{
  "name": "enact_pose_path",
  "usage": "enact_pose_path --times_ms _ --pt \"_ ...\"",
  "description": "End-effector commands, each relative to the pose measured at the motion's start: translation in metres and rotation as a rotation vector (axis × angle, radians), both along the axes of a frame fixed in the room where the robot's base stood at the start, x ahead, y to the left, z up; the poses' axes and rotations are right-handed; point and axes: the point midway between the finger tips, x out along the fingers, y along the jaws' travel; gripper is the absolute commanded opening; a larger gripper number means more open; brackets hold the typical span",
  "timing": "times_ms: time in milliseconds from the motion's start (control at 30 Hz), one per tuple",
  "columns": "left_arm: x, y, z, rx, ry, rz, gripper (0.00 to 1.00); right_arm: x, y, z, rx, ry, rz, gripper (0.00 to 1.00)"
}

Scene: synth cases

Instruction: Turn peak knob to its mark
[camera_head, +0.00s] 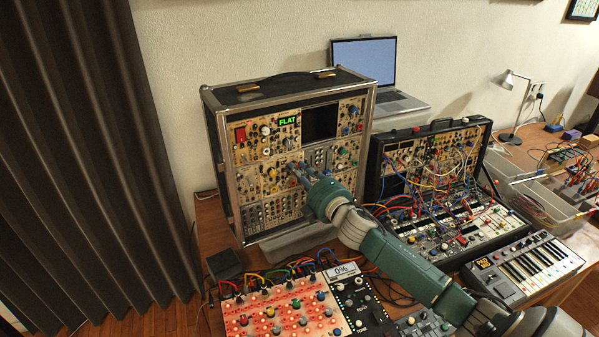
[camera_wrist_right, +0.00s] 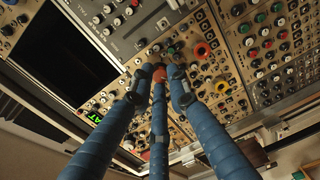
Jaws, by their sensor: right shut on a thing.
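The large synth case (camera_head: 222,187) stands upright on the table, its front full of knobs. My right gripper (camera_head: 297,172) reaches its middle rows from the lower right. In the right wrist view its three blue fingers (camera_wrist_right: 159,76) close together around a small red-orange knob (camera_wrist_right: 160,75) on a cream panel. The fingertips hide most of that knob, and its pointer and mark cannot be made out. The panel lettering is too small to tell which knob is labelled peak. My left gripper is not in view.
A lit display reading FLAT (camera_head: 288,121) and a dark screen (camera_head: 319,122) are above the gripper. A patched second case (camera_head: 376,160) stands to the right, near a small keyboard (camera_head: 525,268). A lit red panel (camera_head: 262,322) and a 0% display (camera_head: 342,271) are in front.

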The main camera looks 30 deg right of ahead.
Motion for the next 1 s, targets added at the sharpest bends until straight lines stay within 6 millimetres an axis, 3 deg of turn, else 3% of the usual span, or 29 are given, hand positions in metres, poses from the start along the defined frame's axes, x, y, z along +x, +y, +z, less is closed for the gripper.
enact_pose_path --times_ms 400,1000 --pt "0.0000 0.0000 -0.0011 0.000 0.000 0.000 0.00 -0.0009 -0.0005 -0.0044 -0.214 0.029 -0.001 0.00" --pt "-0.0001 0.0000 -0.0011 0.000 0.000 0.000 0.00 -0.0008 -0.0005 -0.0040 -0.251 0.032 -0.002 0.00"
